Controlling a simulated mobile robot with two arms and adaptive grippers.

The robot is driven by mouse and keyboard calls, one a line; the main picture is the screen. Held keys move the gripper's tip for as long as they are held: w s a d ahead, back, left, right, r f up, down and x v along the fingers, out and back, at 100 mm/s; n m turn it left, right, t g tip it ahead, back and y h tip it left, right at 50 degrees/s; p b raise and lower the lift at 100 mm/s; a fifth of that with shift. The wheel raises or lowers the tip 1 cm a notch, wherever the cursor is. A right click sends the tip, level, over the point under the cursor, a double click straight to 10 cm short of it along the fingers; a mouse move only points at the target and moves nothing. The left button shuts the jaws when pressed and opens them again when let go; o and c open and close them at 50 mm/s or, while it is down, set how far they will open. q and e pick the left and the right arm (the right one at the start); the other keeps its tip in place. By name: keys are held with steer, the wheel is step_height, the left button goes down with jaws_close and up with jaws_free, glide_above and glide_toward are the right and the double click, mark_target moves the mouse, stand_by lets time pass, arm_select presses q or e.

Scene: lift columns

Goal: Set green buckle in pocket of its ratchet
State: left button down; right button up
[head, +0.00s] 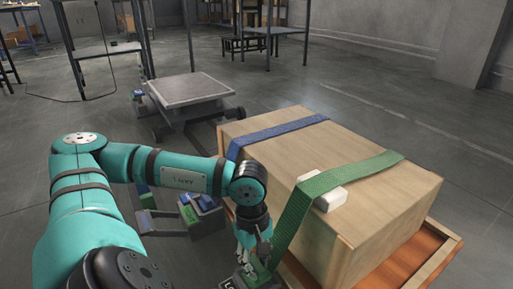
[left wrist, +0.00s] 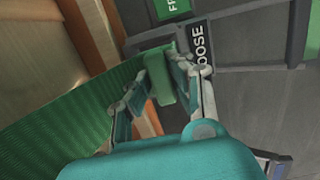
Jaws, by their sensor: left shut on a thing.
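My left gripper (head: 255,250) is at the near left side of the wooden crate (head: 385,195), low down by the end of the green strap (head: 292,215). In the left wrist view its fingers (left wrist: 160,88) are closed on the green buckle (left wrist: 161,86), with the green strap (left wrist: 65,115) running off to the left. A dark plate with a label reading "OOSE" (left wrist: 201,44) and a green label (left wrist: 171,8) lie just beyond the fingertips; it seems to be part of the ratchet. Whether the buckle touches the pocket cannot be told. My right gripper is not in view.
The crate stands on an orange-brown wooden pallet (head: 445,243). A blue strap (head: 280,130) crosses its far end, and a white block (head: 334,199) sits under the green strap. Blue and grey hardware (head: 203,205) lies left of the crate. A grey-topped cart (head: 190,90) stands behind.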

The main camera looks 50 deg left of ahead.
mark_target(253, 258)
arm_select(q)
steer(key=shift+f, duration=0.3)
steer(key=shift+f, duration=1.05)
steer(key=c, duration=1.1)
jaws_free()
steer(key=r, duration=0.4)
steer(key=a+r, duration=0.1)
steer(key=r, duration=0.7)
steer(key=shift+w+a, duration=0.15)
steer(key=shift+a, duration=0.1)
steer(key=shift+d, duration=0.1)
